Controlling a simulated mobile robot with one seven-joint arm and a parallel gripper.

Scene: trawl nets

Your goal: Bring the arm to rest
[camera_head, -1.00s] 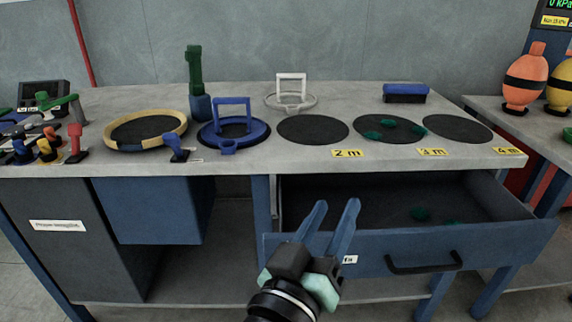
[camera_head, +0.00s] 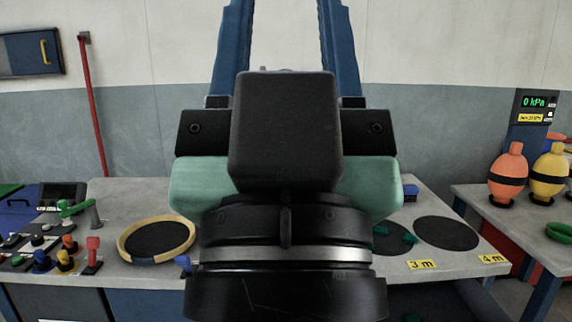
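My gripper (camera_head: 288,20) is raised close in front of the camera and fills the middle of the view. Its two blue fingers point up and stand wide apart, with nothing seen between them. The fingertips run out of the top of the picture. My gripper hides the middle of the workbench (camera_head: 130,205), so the blue ring with a handle and the green bottle-like thing do not show.
A yellow-rimmed round tray (camera_head: 157,240) lies on the bench at left, beside several coloured levers (camera_head: 70,245). Black discs (camera_head: 446,233) lie at right, with green pieces (camera_head: 409,238). Orange (camera_head: 508,175) and yellow (camera_head: 548,173) floats stand on the right table. A red pipe (camera_head: 93,110) runs up the wall.

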